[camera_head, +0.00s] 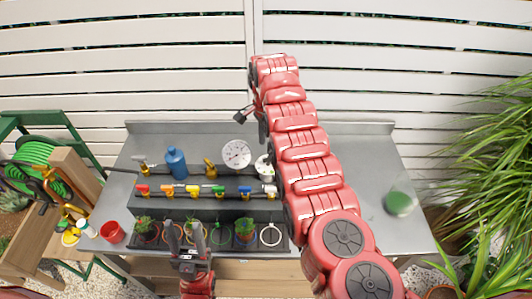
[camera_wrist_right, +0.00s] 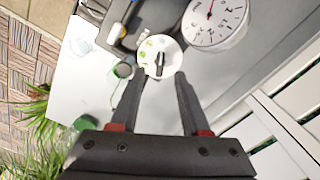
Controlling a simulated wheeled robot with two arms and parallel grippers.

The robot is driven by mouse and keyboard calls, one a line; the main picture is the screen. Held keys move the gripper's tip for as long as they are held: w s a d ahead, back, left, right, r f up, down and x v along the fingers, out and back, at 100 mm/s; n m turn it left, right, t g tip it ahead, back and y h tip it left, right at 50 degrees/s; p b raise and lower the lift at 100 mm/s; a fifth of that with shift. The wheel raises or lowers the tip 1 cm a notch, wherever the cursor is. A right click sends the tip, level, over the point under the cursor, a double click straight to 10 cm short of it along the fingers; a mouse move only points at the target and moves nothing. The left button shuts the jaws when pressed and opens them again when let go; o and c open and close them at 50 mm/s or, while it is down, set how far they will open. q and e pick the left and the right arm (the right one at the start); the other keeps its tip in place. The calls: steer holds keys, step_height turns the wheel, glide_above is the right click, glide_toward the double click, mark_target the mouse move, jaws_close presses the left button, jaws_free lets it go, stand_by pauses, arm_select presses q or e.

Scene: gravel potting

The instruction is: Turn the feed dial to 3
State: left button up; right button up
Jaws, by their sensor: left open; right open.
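The feed dial (camera_wrist_right: 151,46) is a white disc with green marks and a dark central knob (camera_wrist_right: 161,61). Its numbers are too small to read, so I cannot tell its setting. In the head view the dial (camera_head: 262,165) is partly covered by my right arm. In the right wrist view my right gripper (camera_wrist_right: 159,76) is open, with its fingers spread on either side below the knob and nothing between them. I cannot tell whether they touch the dial. My left gripper (camera_head: 186,235) is open in front of the potted plants, far from the dial.
A white pressure gauge (camera_head: 236,154) stands beside the dial. A row of coloured valves (camera_head: 192,190) runs along the bench, with a blue bottle (camera_head: 176,162) behind. Small pots (camera_head: 245,230) line the front. The bench's right side (camera_head: 360,190) is mostly clear.

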mark_target(266, 157)
step_height(266, 157, down, 6)
steer(key=shift+r+p, duration=0.2)
steer(key=shift+p, duration=0.1)
jaws_close()
